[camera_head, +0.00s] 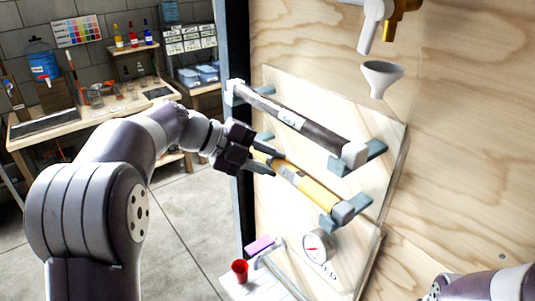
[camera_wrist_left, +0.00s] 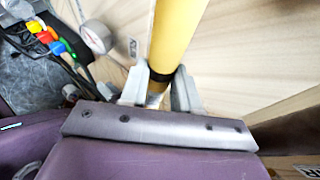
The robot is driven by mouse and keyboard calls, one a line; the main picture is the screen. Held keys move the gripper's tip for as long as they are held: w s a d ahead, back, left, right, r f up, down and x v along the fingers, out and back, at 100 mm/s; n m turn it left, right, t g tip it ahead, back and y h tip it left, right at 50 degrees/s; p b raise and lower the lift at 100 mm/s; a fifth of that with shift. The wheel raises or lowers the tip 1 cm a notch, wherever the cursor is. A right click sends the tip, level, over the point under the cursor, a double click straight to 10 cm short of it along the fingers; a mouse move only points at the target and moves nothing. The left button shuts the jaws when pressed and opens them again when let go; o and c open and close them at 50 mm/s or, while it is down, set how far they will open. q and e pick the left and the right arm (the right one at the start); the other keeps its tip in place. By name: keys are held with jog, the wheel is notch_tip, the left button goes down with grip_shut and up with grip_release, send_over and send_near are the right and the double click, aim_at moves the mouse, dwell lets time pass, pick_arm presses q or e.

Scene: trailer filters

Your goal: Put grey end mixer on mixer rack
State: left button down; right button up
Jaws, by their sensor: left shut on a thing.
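A yellow mixer with a grey end (camera_head: 300,182) lies slanted across the lower part of the wall board. Its grey right end is at a blue-grey lower bracket (camera_head: 329,222) of the mixer rack; I cannot tell if it is fully seated. My left gripper (camera_head: 262,163) is shut on the mixer's left end. The wrist view shows the yellow tube (camera_wrist_left: 178,35) and its black band close to the two grey fingers (camera_wrist_left: 160,92). A dark mixer with pale ends (camera_head: 300,122) lies in the upper brackets (camera_head: 368,158). My right gripper is not in view.
A round gauge (camera_head: 318,246), a purple block (camera_head: 259,245) and a red cup (camera_head: 240,271) are below the rack. A cluttered workbench (camera_head: 90,112) stands at the back left, with open floor before it.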

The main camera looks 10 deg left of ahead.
pick_arm(q)
jog(key=shift+d, duration=0.1)
jog(key=c, duration=0.8)
grip_release()
jog(key=shift+w, duration=0.1)
jog(key=shift+a+r+b, duration=0.15)
jog(key=shift+a+b, duration=0.15)
jog(key=shift+a, duration=0.1)
jog(key=b+v, duration=0.2)
jog(key=v, duration=0.9)
jog(key=shift+s+b, duration=0.25)
jog(key=shift+b, duration=0.05)
jog(key=shift+r, duration=0.1)
